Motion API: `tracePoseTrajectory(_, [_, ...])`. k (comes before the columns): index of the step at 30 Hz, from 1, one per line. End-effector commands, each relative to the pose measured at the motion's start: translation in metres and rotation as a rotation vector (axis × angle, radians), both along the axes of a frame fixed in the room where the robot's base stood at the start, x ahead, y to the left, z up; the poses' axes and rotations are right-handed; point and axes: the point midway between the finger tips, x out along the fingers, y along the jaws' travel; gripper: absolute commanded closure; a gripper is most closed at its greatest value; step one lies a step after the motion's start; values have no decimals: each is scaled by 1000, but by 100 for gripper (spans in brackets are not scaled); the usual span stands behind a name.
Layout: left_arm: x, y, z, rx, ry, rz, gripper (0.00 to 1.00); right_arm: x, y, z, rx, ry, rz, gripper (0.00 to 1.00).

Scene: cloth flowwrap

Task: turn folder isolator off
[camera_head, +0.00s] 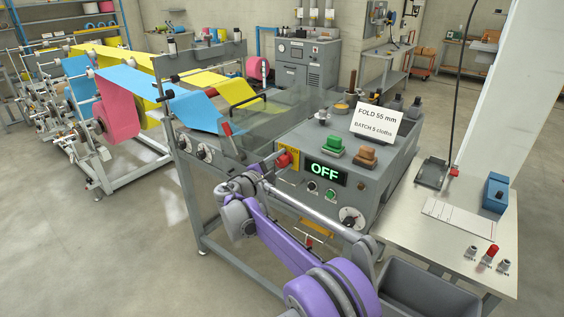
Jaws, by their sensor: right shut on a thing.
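The folder (375,178) is a grey machine cabinet in the middle of the head view. Its red isolator handle (284,160) sits on a yellow plate (294,155) at the left of the front panel. A display (325,174) beside it reads OFF in green. My right gripper (276,164) is at the handle and shut on it. My purple and grey right arm reaches up from the lower right and hides part of the lower front. The exact angle of the handle is too small to tell. My left gripper is not in view.
A card (376,122) reading FOLD 55 mm, BATCH 5 cloths stands on the cabinet, near a green block (333,147) and a brown block (366,156). A side table (410,222) at the right holds a blue box (495,193). A grey bin (425,290) stands below it.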

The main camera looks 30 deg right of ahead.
Motion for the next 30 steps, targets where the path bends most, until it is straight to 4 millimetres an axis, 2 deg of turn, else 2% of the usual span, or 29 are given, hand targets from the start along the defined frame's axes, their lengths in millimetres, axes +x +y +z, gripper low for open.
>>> tracePoseTrajectory(10, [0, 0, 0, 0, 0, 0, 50, 0, 0, -1, 0, 3, -1, 100])
tracePoseTrajectory(11, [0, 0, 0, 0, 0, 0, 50, 0, 0, -1, 0, 3, -1, 46])
tracePoseTrajectory(15, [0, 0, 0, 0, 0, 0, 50, 0, 0, 0, 0, 2, -1, 22])
tracePoseTrajectory(25, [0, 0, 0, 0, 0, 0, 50, -1, 3, 0, 0, 2, 1, 22])
tracePoseTrajectory(30, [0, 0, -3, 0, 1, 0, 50, -8, 23, -1, 0, 2, 4, 22])
